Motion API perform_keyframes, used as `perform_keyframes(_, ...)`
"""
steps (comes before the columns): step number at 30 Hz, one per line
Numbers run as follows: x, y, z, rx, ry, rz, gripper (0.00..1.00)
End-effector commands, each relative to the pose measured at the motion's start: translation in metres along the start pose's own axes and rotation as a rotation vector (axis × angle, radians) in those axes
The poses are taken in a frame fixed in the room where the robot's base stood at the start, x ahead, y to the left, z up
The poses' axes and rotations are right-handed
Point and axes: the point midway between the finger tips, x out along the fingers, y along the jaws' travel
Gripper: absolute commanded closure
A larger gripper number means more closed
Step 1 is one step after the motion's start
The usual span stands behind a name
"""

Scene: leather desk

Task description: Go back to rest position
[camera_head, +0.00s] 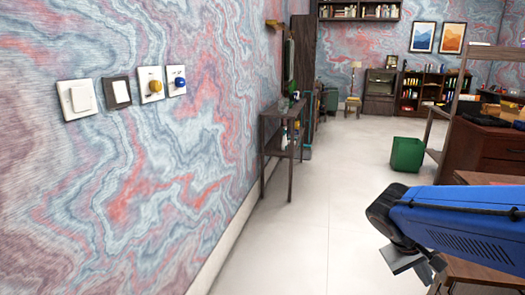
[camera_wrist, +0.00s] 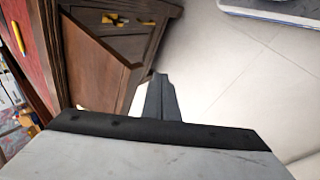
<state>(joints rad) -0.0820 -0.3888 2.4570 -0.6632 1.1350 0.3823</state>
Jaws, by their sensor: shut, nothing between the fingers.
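My gripper (camera_head: 412,262) hangs at the end of my blue arm at the lower right of the head view, above the pale floor. In the wrist view its dark fingers (camera_wrist: 158,92) are together with nothing between them. The fingers point over the floor, beside a dark wooden drawer unit (camera_wrist: 125,40). No object is held. My arm's base is not in the head view.
A marbled wall (camera_head: 140,180) with switches (camera_head: 78,98) and knobs (camera_head: 151,84) runs along the left. A narrow side table (camera_head: 283,152) stands against it. A green bin (camera_head: 407,154) and wooden furniture (camera_head: 485,150) stand at the right. The middle floor (camera_head: 320,200) is clear.

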Motion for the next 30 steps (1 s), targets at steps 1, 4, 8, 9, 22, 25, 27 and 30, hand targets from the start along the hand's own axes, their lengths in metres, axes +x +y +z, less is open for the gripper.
perform_keyframes(1, -0.005, -0.006, 0.009, 0.015, 0.017, -0.047, 1.00)
perform_keyframes(4, -0.014, -0.020, 0.024, 0.035, 0.048, -0.144, 1.00)
perform_keyframes(8, -0.029, -0.039, 0.040, 0.061, 0.104, -0.267, 1.00)
perform_keyframes(9, -0.034, -0.045, 0.044, 0.068, 0.124, -0.303, 1.00)
perform_keyframes(22, -0.081, -0.085, 0.067, 0.123, 0.314, -0.563, 1.00)
perform_keyframes(25, -0.084, -0.087, 0.068, 0.125, 0.325, -0.575, 1.00)
perform_keyframes(27, -0.084, -0.087, 0.068, 0.125, 0.327, -0.577, 1.00)
perform_keyframes(30, -0.084, -0.087, 0.068, 0.125, 0.326, -0.577, 1.00)
